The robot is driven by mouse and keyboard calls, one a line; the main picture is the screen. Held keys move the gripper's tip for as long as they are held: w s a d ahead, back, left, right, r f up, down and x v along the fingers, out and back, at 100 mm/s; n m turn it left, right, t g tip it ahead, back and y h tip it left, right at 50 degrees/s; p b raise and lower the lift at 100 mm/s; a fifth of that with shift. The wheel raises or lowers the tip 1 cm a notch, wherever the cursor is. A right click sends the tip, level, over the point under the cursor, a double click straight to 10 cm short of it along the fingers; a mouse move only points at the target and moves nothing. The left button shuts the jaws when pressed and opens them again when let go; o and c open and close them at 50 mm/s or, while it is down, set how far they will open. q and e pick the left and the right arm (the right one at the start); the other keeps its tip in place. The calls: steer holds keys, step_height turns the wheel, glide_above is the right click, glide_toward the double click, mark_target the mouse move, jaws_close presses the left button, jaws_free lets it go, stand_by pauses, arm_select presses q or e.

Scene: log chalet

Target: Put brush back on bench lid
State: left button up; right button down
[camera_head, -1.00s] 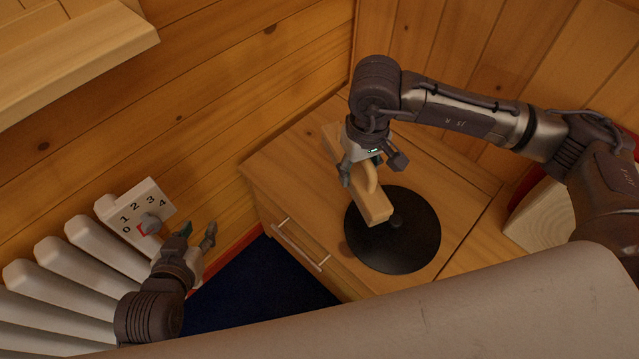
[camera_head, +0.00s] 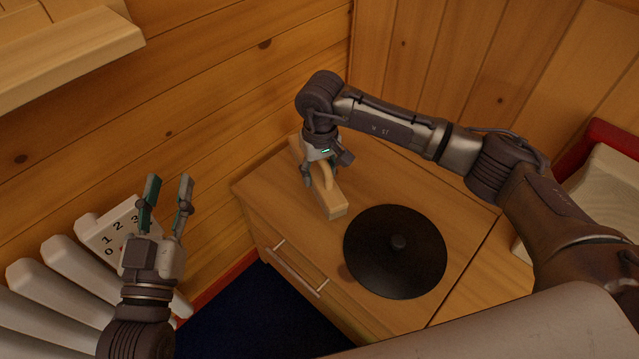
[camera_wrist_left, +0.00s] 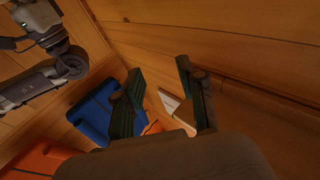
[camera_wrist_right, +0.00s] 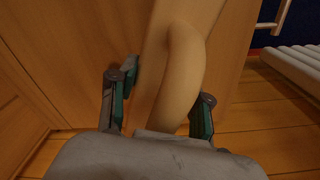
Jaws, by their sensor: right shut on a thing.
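The wooden brush (camera_head: 329,197) is a pale block with a curved handle, over the left part of the wooden bench lid (camera_head: 270,190). My right gripper (camera_head: 320,178) is shut on the brush handle from above. In the right wrist view the handle (camera_wrist_right: 182,75) runs between the fingers. I cannot tell whether the brush touches the lid. My left gripper (camera_head: 168,195) is open and empty, raised in front of the log wall at the left. Its two fingers also show apart in the left wrist view (camera_wrist_left: 165,90).
A black round disc with a knob (camera_head: 395,262) lies on the lid, right of the brush. A drawer handle (camera_head: 298,270) is on the bench front. A white radiator with a numbered dial (camera_head: 75,265) stands at the left, below a wooden shelf (camera_head: 65,60).

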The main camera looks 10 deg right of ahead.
step_height(320, 180, down, 4)
steer(key=shift+r+b, duration=0.25)
steer(key=shift+b, duration=0.25)
arm_select(q)
steer(key=r+t, duration=0.1)
steer(key=r, duration=0.1)
steer(key=s+r+t+h, duration=0.1)
steer(key=r, duration=0.1)
steer(key=shift+s+d+t, duration=0.15)
steer(key=shift+s+t, duration=0.05)
steer(key=shift+t, duration=0.2)
steer(key=shift+r, duration=0.1)
arm_select(e)
steer(key=shift+f, duration=0.15)
steer(key=c, duration=0.5)
jaws_free()
arm_select(q)
steer(key=shift+s+r+t, duration=0.2)
steer(key=shift+r+t, duration=0.05)
steer(key=shift+t, duration=0.05)
